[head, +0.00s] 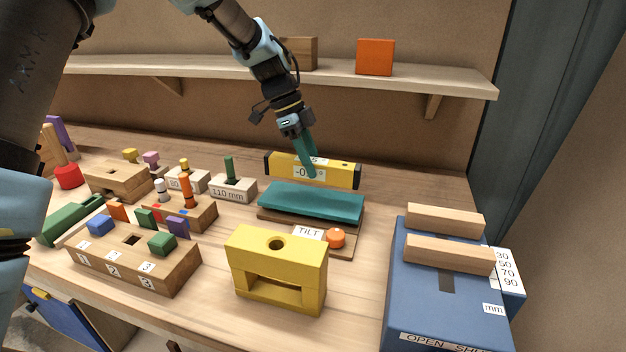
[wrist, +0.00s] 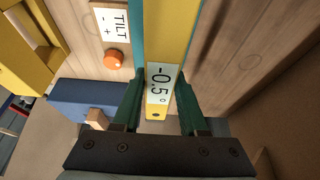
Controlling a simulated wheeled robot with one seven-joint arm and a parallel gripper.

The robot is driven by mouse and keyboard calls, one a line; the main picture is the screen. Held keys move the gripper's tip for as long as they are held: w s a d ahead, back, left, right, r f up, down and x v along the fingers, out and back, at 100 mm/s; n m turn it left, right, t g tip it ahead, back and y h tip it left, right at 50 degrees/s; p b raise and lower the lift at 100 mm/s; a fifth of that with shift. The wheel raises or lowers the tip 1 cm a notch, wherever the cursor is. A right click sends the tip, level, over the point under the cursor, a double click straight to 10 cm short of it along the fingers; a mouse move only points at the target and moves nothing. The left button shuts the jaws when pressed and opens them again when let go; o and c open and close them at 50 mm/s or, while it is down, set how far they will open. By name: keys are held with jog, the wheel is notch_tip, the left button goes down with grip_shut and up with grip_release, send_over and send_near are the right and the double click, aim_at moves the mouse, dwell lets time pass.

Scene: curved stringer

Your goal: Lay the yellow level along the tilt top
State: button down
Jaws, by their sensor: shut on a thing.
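The yellow level (head: 340,174) is a long bar with black ends and a readout of -0.5°. My gripper (head: 311,172) is shut on it from above, near its middle in the head view. In the wrist view the level (wrist: 167,30) runs between the two green fingers of my gripper (wrist: 160,97). The teal tilt top (head: 312,204) lies just in front of and below the level in the head view. A teal strip of the tilt top (wrist: 137,22) shows beside the level in the wrist view. I cannot tell whether the level touches it.
An orange knob (head: 336,238) sits beside the TILT label (head: 309,233). A yellow block with a hole (head: 277,270) stands in front, and a blue box (head: 440,300) with wooden bars at right. Pegs and blocks crowd the left. A shelf (head: 440,78) spans the back wall.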

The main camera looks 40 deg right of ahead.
aim_at(311, 181)
jog(key=shift+f+p, duration=0.7)
jog(key=shift+f, duration=1.95)
jog(key=shift+c, duration=2.2)
grip_release()
jog(key=shift+r, duration=0.1)
